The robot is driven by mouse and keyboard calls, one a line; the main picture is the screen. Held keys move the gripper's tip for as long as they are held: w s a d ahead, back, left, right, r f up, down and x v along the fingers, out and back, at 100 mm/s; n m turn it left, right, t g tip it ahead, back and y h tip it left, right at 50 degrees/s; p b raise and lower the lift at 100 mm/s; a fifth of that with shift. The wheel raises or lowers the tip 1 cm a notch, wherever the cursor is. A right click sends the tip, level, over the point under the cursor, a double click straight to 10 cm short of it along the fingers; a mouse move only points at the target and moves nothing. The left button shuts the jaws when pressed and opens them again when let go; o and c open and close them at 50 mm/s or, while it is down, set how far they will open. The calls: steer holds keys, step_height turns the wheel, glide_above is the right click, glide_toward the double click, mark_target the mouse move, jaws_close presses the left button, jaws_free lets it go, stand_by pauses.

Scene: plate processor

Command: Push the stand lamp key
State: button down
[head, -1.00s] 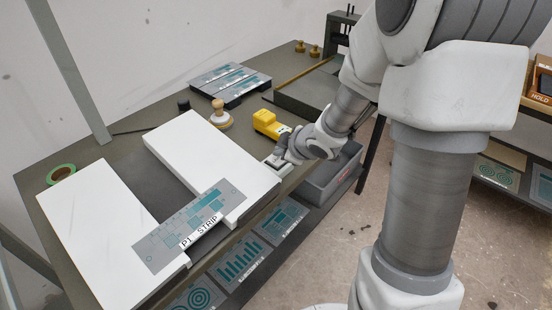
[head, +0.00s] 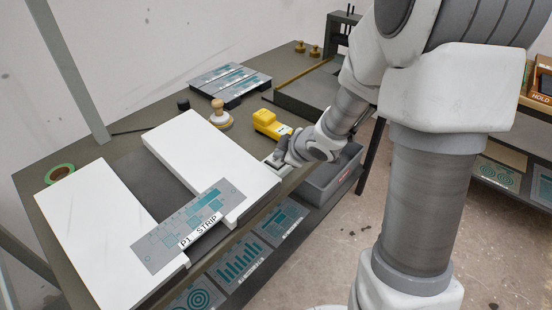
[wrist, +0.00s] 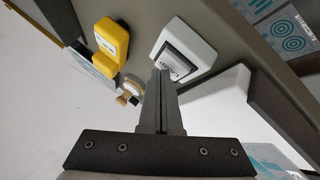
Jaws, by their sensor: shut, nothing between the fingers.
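The stand lamp key is a white box with a dark-framed rocker (wrist: 178,58) in the wrist view, with small lettering too blurred to read surely. In the head view the white box (head: 276,164) shows at the bench's front edge, partly hidden by my gripper (head: 280,155). In the wrist view my gripper (wrist: 160,74) is shut and empty. Its fingertips show at the lower left edge of the key. I cannot tell whether they touch it.
A yellow device (head: 270,123) stands just behind the key. A white block (head: 205,150) lies to the left, with a printed strip (head: 188,225) bridging to another white block (head: 108,235). A wooden-knobbed stamp (head: 219,116) stands farther back. A grey bin (head: 328,178) is below the bench edge.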

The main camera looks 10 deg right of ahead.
steer(key=shift+f, duration=0.25)
steer(key=shift+r, duration=0.1)
steer(key=shift+r+p, duration=0.5)
steer(key=shift+r, duration=0.1)
step_height(320, 180, up, 6)
steer(key=p, duration=0.6)
stand_by(0.4)
